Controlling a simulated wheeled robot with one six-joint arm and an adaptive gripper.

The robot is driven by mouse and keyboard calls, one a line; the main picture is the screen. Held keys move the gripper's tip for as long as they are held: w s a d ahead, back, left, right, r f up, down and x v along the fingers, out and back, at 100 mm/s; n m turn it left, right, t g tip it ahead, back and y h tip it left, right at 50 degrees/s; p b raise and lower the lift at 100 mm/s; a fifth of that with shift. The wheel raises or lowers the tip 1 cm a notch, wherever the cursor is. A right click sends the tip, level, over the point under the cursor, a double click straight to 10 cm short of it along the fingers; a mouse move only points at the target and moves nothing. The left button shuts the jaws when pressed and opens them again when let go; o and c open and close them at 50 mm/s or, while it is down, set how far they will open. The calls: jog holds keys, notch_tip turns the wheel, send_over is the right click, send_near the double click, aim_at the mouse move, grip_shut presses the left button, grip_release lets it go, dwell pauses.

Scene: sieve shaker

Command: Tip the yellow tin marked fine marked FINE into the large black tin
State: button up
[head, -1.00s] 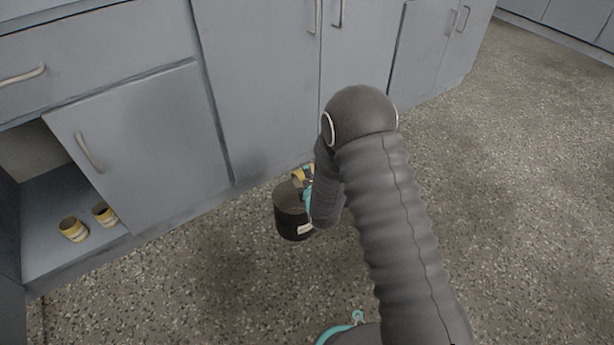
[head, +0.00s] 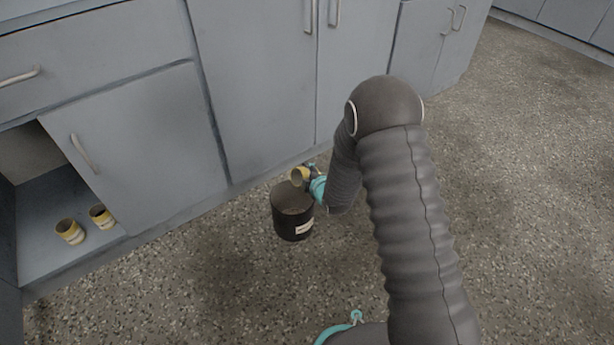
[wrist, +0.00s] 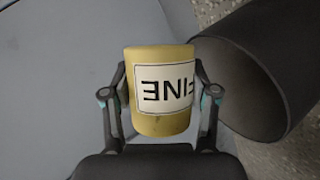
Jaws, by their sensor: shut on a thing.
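The yellow tin (wrist: 155,120) with a white FINE label is between the fingers of my gripper (wrist: 162,98) in the wrist view, where the lettering reads upside down. My gripper is shut on it. In the head view the yellow tin (head: 299,177) is held at the upper right rim of the large black tin (head: 291,220), with its mouth tilted toward the camera. The black tin stands upright on the floor with a white label on its side. Its wide mouth also shows at the right in the wrist view (wrist: 270,65). The yellow tin's inside is too small to make out.
Two other yellow tins (head: 70,231) (head: 100,216) stand in the open cupboard bay (head: 45,262) at the left. Grey cabinets (head: 262,100) run behind the black tin. The speckled floor (head: 190,300) in front is clear.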

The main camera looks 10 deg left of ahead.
jog(key=shift+w+d+m+g+y+p, duration=0.1)
jog(key=shift+m+g+y+p, duration=0.3)
jog(key=shift+m+g, duration=0.25)
jog(key=shift+f+m+g+y+p, duration=0.2)
jog(key=shift+m+g+y+p, duration=0.15)
jog(key=shift+m+y, duration=0.1)
jog(key=shift+s+a+m+g+y+p, duration=0.15)
jog(key=shift+m+g+y+p, duration=0.25)
jog(key=shift+p, duration=0.2)
jog(key=shift+s+a+m+g+y+p, duration=0.15)
jog(key=shift+m+g+p, duration=0.15)
jog(key=shift+m+p, duration=0.25)
jog(key=shift+f+m+g+y, duration=0.2)
jog(key=shift+m+g+y, duration=0.1)
jog(key=shift+m+g, duration=0.1)
jog(key=shift+s, duration=0.1)
